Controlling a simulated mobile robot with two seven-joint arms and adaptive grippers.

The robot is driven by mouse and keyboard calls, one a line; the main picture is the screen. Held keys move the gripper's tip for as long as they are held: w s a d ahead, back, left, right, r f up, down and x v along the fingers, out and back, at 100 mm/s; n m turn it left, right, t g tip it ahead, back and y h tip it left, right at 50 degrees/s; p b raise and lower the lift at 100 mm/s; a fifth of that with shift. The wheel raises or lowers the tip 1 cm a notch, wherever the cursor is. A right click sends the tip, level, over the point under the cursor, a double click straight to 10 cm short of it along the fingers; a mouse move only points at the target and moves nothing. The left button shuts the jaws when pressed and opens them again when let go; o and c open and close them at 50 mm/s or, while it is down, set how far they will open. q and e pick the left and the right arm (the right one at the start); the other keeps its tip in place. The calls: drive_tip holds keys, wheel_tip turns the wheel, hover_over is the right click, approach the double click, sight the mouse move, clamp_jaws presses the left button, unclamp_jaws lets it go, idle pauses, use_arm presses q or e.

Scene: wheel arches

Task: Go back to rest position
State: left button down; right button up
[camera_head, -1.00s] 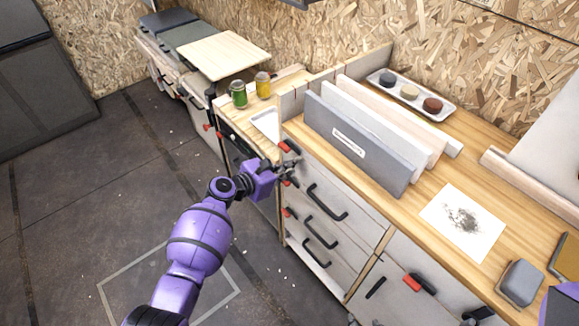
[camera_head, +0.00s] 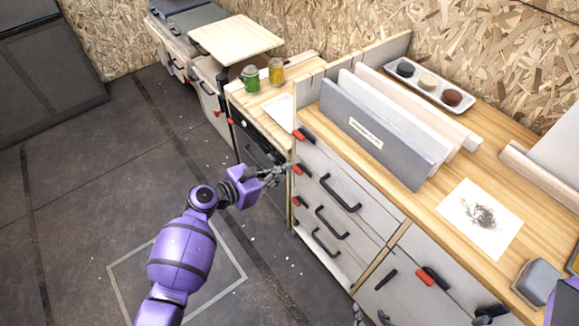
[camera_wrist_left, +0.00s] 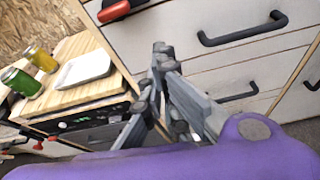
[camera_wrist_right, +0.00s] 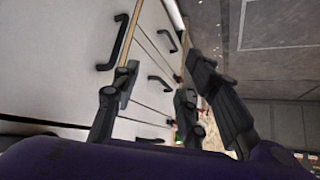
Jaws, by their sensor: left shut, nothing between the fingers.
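My left gripper (camera_head: 284,172) is shut and empty. It is in front of the drawer cabinet's left side, close to the drawer fronts. Its closed fingers show in the left wrist view (camera_wrist_left: 160,52), with a drawer front behind them. My right gripper is low in front of the cabinet. In the right wrist view its fingers (camera_wrist_right: 162,72) stand apart with nothing between them. In the head view only a small part of it shows at the bottom edge, and my right arm (camera_head: 566,303) shows at the lower right corner.
The drawer cabinet (camera_head: 345,225) has protruding black handles and red latches. Its top holds upright panels (camera_head: 370,130), a tray of small pots (camera_head: 430,88), a stained paper (camera_head: 479,218) and a grey block (camera_head: 537,281). Floor (camera_head: 90,190) at left is clear.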

use_arm(q)
drive_tip(key=shift+s+a+r, duration=0.1)
drive_tip(key=shift+s+a, duration=0.1)
drive_tip(key=shift+a, duration=0.05)
use_arm(e)
drive_tip(key=shift+a, duration=0.15)
